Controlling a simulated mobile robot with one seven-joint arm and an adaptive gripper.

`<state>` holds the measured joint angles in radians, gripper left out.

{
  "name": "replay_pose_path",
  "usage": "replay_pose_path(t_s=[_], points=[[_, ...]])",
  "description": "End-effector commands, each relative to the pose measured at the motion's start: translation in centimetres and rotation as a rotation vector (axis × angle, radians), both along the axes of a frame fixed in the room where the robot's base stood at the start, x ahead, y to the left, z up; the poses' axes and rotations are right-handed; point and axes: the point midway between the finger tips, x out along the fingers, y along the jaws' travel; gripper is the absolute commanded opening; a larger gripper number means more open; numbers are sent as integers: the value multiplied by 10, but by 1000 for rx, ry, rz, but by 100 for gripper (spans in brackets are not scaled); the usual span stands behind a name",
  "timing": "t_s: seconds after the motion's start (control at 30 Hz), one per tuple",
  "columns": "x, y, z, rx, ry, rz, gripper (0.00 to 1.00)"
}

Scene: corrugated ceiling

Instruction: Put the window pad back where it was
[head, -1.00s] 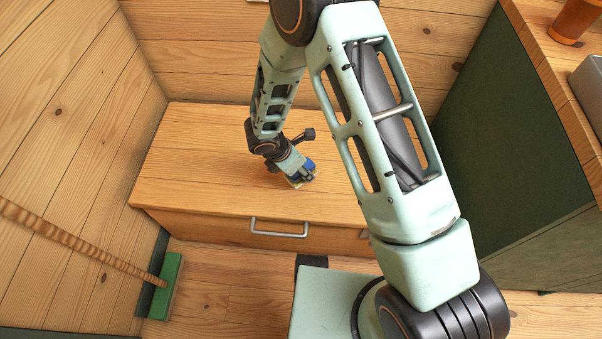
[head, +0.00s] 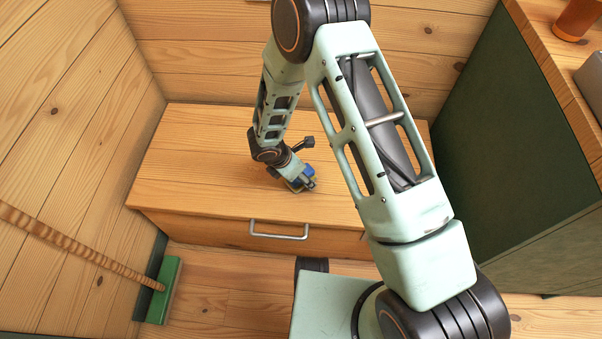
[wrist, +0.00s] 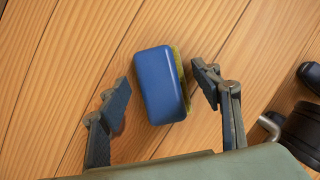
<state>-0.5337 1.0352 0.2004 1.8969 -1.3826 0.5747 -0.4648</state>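The window pad (wrist: 158,86) is a blue block with a yellow-green layer along its right side in the wrist view. It lies on the wooden top of a low drawer chest (head: 200,170). My gripper (wrist: 163,88) is open, with one finger on each side of the pad and visible gaps between the fingers and the pad. In the head view my gripper (head: 305,185) is low over the chest top, and the pad is mostly hidden by it.
The chest has a metal drawer handle (head: 278,236) at the front. A green broom (head: 163,290) leans at the left. A green cabinet (head: 500,130) with a wooden top stands at the right. The left part of the chest top is clear.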

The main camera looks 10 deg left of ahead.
Motion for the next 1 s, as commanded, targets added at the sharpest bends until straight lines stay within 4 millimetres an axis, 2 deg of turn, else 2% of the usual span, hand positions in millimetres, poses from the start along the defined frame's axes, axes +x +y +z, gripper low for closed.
replay_pose_path(t_s=[0.37, 0.8, 1.0], points=[[-1, 1, 7, 1, -1, 0, 60], [-26, 24, 89, 1, -2, 1, 60], [-34, 30, 109, 0, 0, 1, 60]])
